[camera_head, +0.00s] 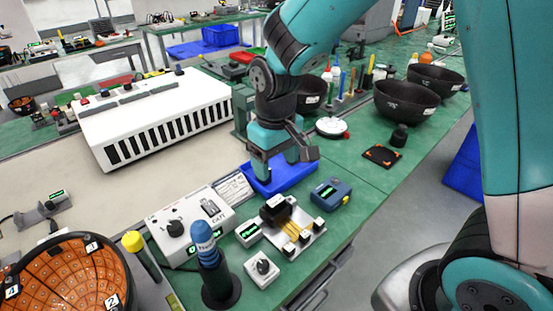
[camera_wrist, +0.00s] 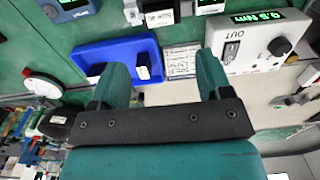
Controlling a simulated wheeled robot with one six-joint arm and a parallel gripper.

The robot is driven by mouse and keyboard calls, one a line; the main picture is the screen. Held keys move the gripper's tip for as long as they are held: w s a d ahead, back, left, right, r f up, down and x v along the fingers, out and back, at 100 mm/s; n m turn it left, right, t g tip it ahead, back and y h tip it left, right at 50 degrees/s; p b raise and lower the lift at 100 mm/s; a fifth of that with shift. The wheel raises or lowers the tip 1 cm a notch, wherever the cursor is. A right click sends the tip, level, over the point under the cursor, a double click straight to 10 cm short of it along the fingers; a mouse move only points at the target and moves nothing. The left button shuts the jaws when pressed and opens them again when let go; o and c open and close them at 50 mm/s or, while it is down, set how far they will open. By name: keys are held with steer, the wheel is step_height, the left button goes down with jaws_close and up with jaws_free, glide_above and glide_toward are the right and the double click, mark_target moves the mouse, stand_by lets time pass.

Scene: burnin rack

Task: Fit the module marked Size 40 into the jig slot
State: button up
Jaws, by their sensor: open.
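My gripper (camera_head: 284,168) is open and empty above the blue tray (camera_head: 292,184), its fingers pointing down. In the wrist view, my gripper (camera_wrist: 160,66) spans the right end of the blue tray (camera_wrist: 95,52). A dark module (camera_wrist: 143,68) with a small white label lies in the tray close to the left finger. Another dark piece (camera_wrist: 96,72) lies further left, partly hidden. I cannot read a size on either. A light fixture with brass rails (camera_head: 298,236), likely the jig, stands in front of the tray. A black block (camera_head: 275,208) sits at its back left.
A white power unit (camera_head: 190,226) stands left of the fixture, and a blue meter (camera_head: 331,194) right. A blue-topped tool (camera_head: 204,240) stands upright in a black holder in front. A large white rack (camera_head: 155,120) and black bowls (camera_head: 407,100) lie behind.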

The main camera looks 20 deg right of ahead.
steer(key=s+a+r+n+y, duration=0.1)
steer(key=s+a+r+y, duration=0.1)
steer(key=s+r, duration=0.3)
steer(key=s+a+r+n+y, duration=0.2)
steer(key=s+r, duration=0.3)
steer(key=s, duration=0.8)
steer(key=shift+s+a+r, duration=0.3)
steer(key=shift+a+r, duration=0.05)
steer(key=shift+r, duration=0.05)
